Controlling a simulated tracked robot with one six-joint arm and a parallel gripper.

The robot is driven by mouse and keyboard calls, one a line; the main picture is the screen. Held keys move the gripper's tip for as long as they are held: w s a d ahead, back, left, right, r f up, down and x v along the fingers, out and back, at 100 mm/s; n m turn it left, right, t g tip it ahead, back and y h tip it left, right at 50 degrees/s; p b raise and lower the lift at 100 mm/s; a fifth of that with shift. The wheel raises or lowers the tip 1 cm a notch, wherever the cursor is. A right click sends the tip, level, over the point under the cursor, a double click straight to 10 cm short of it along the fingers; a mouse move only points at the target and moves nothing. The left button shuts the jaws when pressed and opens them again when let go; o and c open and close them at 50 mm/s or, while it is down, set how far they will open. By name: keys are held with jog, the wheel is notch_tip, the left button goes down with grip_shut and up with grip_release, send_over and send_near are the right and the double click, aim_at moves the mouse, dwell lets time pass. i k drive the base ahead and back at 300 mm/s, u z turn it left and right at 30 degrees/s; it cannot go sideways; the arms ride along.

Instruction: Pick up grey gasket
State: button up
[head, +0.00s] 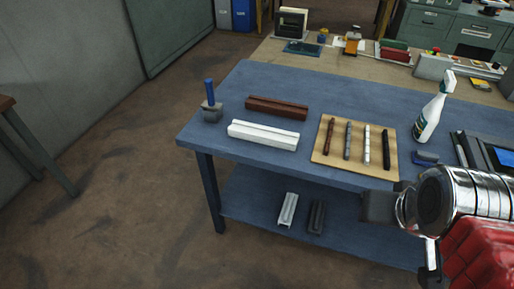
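The grey gasket (348,140) looks like a thin grey strip. It lies on a light wooden board (334,172) on the blue table, between a brown strip (329,134) and a white strip (366,146). A black strip (386,149) lies at the board's right side. My gripper (398,232) is at the lower right, in front of the table and apart from the grey gasket. Only part of it shows beside my silver and red arm, and its opening is unclear.
A white bar (263,135), a brown bar (277,108) and a blue-handled tool (211,103) stand left of the board. A spray bottle (431,112) and a dark device (487,149) are right. Two bars lie on the lower shelf (250,205).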

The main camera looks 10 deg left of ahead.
aim_at(347, 149)
jog(key=k, duration=0.35)
jog(key=u, duration=0.55)
jog(key=i, duration=1.2)
jog(key=z, duration=0.9)
